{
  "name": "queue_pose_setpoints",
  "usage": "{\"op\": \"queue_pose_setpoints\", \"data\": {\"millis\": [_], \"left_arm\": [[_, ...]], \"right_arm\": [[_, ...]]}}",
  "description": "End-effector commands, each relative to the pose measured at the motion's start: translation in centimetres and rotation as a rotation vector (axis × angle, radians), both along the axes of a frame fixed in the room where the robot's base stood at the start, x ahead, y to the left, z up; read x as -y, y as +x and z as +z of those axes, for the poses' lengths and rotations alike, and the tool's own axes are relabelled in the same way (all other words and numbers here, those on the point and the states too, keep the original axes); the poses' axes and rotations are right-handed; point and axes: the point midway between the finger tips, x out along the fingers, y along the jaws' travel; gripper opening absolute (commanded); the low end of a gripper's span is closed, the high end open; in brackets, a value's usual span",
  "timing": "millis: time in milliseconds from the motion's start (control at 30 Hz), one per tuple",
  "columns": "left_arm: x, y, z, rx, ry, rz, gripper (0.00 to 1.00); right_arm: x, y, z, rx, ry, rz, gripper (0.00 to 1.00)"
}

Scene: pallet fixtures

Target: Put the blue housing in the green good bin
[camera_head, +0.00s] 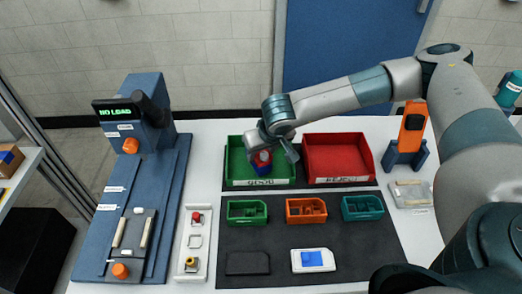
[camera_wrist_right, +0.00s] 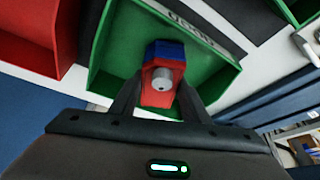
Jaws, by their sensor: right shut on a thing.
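The blue housing (camera_head: 263,169) is in my right gripper (camera_head: 273,157), in or just above the green good bin (camera_head: 235,176); its exact height is unclear. In the right wrist view, the housing (camera_wrist_right: 170,49) shows blue at its far end, with a red part and a grey round knob facing the camera. The right gripper (camera_wrist_right: 157,92) is shut on it, one finger on each side. The green bin (camera_wrist_right: 216,82) lies behind it in that view. My left gripper is not in view.
A red reject bin (camera_head: 338,158) stands right beside the green one. Green (camera_head: 247,211), orange (camera_head: 306,210) and teal (camera_head: 362,208) housings sit on the dark mat in front. A blue test fixture (camera_head: 165,200) stands left. An orange-and-blue device (camera_head: 411,135) stands right.

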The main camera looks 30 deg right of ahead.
Motion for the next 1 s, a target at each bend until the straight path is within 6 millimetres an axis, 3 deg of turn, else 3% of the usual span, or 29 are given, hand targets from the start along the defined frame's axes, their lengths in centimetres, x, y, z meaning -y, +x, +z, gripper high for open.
{"op": "queue_pose_setpoints", "data": {"millis": [467,500,567,1000], "left_arm": [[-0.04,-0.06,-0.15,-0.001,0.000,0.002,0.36],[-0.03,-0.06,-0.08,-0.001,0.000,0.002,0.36],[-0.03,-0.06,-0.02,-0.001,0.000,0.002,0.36],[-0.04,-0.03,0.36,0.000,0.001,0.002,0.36]], "right_arm": [[0.00,0.05,-0.87,0.002,-0.001,0.001,0.17],[0.01,0.02,-0.82,0.001,0.000,0.001,0.47],[0.01,0.01,-0.77,0.001,0.000,0.001,0.61],[0.01,0.03,-0.42,0.001,0.000,0.001,0.61]]}}
